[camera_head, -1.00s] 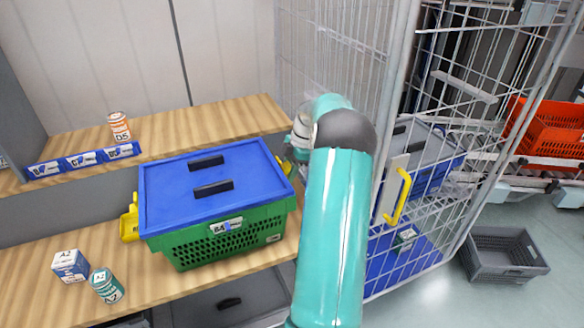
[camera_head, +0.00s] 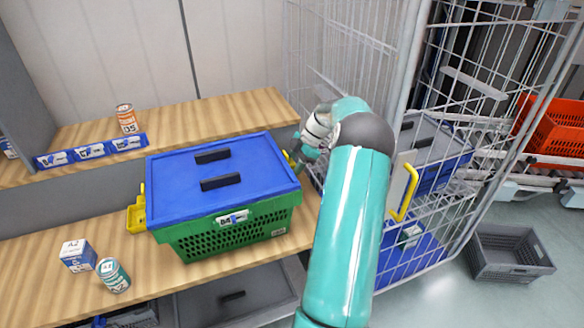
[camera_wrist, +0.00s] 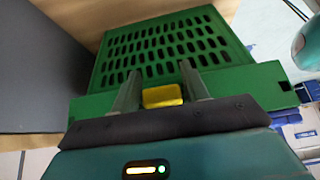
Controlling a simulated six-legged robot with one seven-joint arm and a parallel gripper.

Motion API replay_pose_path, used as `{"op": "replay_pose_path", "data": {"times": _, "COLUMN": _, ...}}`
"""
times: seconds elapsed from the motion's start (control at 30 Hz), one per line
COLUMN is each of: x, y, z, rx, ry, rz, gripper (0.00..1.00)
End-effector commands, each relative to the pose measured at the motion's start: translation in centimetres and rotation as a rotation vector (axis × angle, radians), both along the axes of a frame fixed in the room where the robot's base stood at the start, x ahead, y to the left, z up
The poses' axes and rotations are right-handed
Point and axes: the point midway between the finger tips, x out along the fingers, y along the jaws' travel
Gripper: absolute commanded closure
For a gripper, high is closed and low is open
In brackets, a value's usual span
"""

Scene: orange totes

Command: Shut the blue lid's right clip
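The blue lid (camera_head: 240,170) lies flat on the green crate (camera_head: 195,240) on the wooden bench. Its right clip (camera_head: 290,157) is a yellow bit at the lid's right edge, mostly hidden by my gripper (camera_head: 297,168). In the wrist view, the yellow clip (camera_wrist: 162,96) lies between the two fingers of my gripper (camera_wrist: 161,82), which stand apart with gaps on both sides. The crate's perforated green wall (camera_wrist: 150,75) is just beyond. The yellow left clip (camera_head: 137,215) hangs outward at the crate's left side.
A white-and-blue box (camera_head: 78,256) and a teal can (camera_head: 113,275) stand left on the bench. An orange can (camera_head: 127,119) and blue bins (camera_head: 90,151) are on the shelf behind. A wire cage (camera_head: 440,120) stands close right of my arm.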

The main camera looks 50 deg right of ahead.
Motion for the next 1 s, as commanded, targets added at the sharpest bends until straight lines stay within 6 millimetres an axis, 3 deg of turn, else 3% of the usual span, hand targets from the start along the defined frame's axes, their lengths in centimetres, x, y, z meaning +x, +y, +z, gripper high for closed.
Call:
{"op": "replay_pose_path", "data": {"times": 0.47, "x": 0.0, "y": -0.2, "z": 0.3, "rx": -0.047, "ry": 0.025, "rz": 0.003, "gripper": 0.42}}
{"op": "replay_pose_path", "data": {"times": 1.0, "x": -1.4, "y": -2.5, "z": 3.0, "rx": -0.609, "ry": 0.356, "rz": 0.006, "gripper": 0.42}}
